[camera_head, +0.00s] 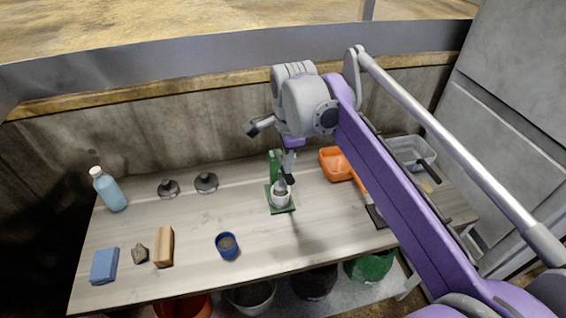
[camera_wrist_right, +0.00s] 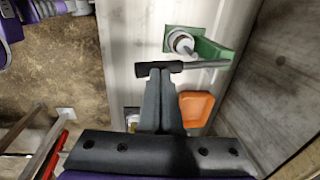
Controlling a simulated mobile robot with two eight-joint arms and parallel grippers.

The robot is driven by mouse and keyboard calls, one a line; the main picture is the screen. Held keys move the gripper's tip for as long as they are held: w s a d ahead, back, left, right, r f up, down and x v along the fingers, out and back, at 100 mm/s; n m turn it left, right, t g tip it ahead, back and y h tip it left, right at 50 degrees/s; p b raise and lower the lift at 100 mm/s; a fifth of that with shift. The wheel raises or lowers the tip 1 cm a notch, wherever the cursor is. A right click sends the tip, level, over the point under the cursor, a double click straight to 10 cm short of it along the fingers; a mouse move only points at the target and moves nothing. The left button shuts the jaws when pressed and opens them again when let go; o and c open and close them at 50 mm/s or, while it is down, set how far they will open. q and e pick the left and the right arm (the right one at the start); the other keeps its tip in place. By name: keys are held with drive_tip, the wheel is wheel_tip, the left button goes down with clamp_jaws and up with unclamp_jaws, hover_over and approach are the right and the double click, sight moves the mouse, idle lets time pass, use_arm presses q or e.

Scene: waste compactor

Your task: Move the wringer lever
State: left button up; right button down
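The wringer is a green bracket (camera_head: 274,165) on a green base plate, with a whitish cup (camera_head: 281,199) standing on the plate. In the right wrist view the green bracket (camera_wrist_right: 214,50) is at top right. Its lever (camera_wrist_right: 205,65) is a grey rod with a dark grip, running leftward from the bracket past the cup. My right gripper (camera_wrist_right: 157,74) has its fingers together, with the tips at the dark grip. The grip lies across the tips, not between them; I cannot tell whether they touch. My left gripper is not in view.
An orange tray (camera_head: 335,166) and a clear bin (camera_head: 412,150) stand to the right. A blue cup (camera_head: 227,246), wooden block (camera_head: 164,246), stone (camera_head: 140,253), blue sponge (camera_head: 104,265), bottle (camera_head: 109,189) and two dark weights (camera_head: 206,182) are left. Bare table lies between.

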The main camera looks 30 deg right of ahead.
sight(289, 176)
wheel_tip(289, 176, down, 7)
drive_tip(key=b, duration=0.4)
drive_tip(key=shift+f, duration=0.15)
idle(2.7)
idle(0.3)
drive_tip(key=shift+s+a+r+p, duration=0.1)
drive_tip(key=shift+s+r+p, duration=0.2)
drive_tip(key=shift+r+p, duration=0.25)
drive_tip(key=shift+s+a+r+p, duration=0.1)
drive_tip(key=shift+s+r+p, duration=0.15)
drive_tip(key=shift+r+p, duration=0.25)
drive_tip(key=r+p, duration=0.1)
drive_tip(key=r, duration=0.1)
drive_tip(key=r+p, duration=0.1)
drive_tip(key=r, duration=0.1)
drive_tip(key=r+p, duration=0.2)
drive_tip(key=shift+s, duration=0.35)
drive_tip(key=shift+s, duration=0.1)
drive_tip(key=s+a+f+n+t, duration=0.2)
drive_tip(key=s+a+f+n, duration=0.1)
drive_tip(key=s+f+n, duration=0.4)
drive_tip(key=s+a+f+n+t+p, duration=0.1)
drive_tip(key=s+a+f+n, duration=0.3)
drive_tip(key=s+f+n, duration=0.4)
drive_tip(key=n+t, duration=0.1)
drive_tip(key=n, duration=0.4)
drive_tip(key=shift+s+n, duration=0.25)
drive_tip(key=shift+n, duration=0.15)
